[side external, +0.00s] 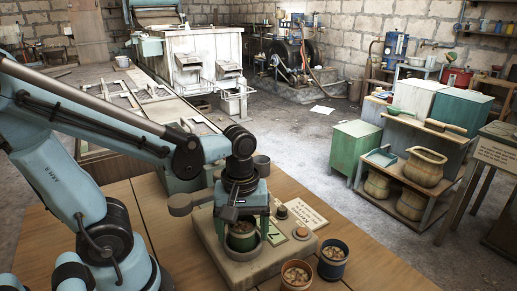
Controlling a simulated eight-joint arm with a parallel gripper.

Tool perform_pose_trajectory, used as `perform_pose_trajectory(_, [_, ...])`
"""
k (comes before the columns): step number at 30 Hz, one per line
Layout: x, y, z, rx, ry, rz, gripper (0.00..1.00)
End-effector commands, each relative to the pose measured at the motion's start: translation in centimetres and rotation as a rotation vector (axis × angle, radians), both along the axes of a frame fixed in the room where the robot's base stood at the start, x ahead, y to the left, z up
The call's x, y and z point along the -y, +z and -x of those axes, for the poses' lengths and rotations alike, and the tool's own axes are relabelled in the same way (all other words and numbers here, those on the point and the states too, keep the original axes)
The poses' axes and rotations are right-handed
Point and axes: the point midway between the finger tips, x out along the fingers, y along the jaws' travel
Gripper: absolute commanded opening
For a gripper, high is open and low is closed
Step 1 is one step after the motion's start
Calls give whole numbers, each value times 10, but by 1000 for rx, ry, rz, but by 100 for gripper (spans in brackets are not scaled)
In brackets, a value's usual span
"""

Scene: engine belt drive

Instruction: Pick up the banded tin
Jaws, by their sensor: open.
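My gripper (242,226) points straight down over a wooden block-like stand (254,273) on the table. Its jaws are apart, on either side of a green tin (241,243) with brown contents that sits in a round holder on the stand. I cannot tell whether the jaws touch it. A dark blue tin (332,266) with a lighter rim and brown contents stands to the right, beside a reddish-brown tin (296,277), also filled. Bands are too small to make out clearly, so I cannot tell which is the banded tin.
A pale label card (306,213) and a small round knob (301,232) lie right of my gripper. A dark grey cup (261,165) stands behind it. The wooden table (377,275) is bare at the right front. Shelves with pots (424,167) stand beyond.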

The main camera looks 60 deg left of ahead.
Motion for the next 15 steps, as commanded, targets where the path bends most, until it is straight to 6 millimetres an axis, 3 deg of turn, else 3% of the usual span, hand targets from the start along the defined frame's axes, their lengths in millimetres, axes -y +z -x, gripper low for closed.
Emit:
perform_pose_trajectory(8, [0, -1, 0, 0, 0, 0, 80])
perform_pose_trajectory(15, [0, -1, 0, 0, 0, 0, 43])
